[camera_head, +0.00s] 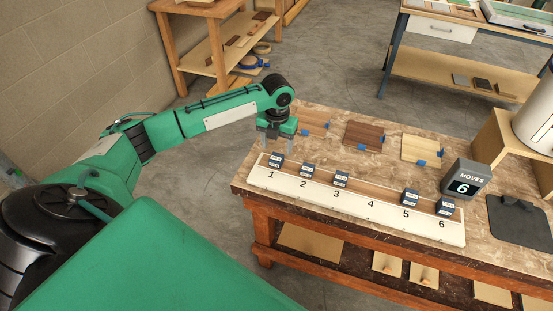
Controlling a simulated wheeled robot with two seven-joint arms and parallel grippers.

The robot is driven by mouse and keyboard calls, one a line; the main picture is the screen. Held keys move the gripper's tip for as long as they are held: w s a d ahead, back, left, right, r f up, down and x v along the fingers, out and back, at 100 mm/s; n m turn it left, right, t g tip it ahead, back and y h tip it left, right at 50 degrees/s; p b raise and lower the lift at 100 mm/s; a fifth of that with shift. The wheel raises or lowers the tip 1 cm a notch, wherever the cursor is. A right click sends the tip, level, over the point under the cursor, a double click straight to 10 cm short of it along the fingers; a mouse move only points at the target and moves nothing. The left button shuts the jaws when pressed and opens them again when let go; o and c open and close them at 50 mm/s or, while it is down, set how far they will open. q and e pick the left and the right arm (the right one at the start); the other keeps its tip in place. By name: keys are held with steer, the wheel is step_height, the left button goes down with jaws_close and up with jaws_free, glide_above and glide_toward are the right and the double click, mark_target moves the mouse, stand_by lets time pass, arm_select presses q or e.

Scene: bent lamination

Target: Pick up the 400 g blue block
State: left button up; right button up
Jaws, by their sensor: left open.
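Several small dark blue blocks with white labels stand on a numbered white board (355,205). They are at slot 1 (277,160), slot 2 (306,170), slot 3 (340,179), slot 5 (410,197) and slot 6 (445,207). Slot 4 is empty. The label print is too small to read, so I cannot tell which block is 400 g. My left gripper (274,142) is open and points down just above and behind the block at slot 1. It holds nothing visible. My right gripper is not in view.
A dark counter reading "MOVES 6" (465,178) stands right of the board. A dark flat pad (519,221) lies farther right. Wooden panels with blue clips, one dark brown (364,135), lie behind the board. A wooden stand (505,145) is at the table's right.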

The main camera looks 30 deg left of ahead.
mark_target(277, 157)
arm_select(q)
steer(key=shift+s+f+p, duration=0.1)
steer(key=shift+f+p, duration=0.25)
steer(key=shift+f, duration=0.3)
step_height(277, 157, down, 4)
steer(key=shift+s+r+p, duration=0.1)
steer(key=shift+r+p, duration=0.1)
steer(key=shift+p, duration=0.35)
steer(key=shift+f, duration=0.35)
steer(key=c, duration=1.2)
steer(key=shift+r, duration=0.1)
steer(key=shift+c, duration=0.7)
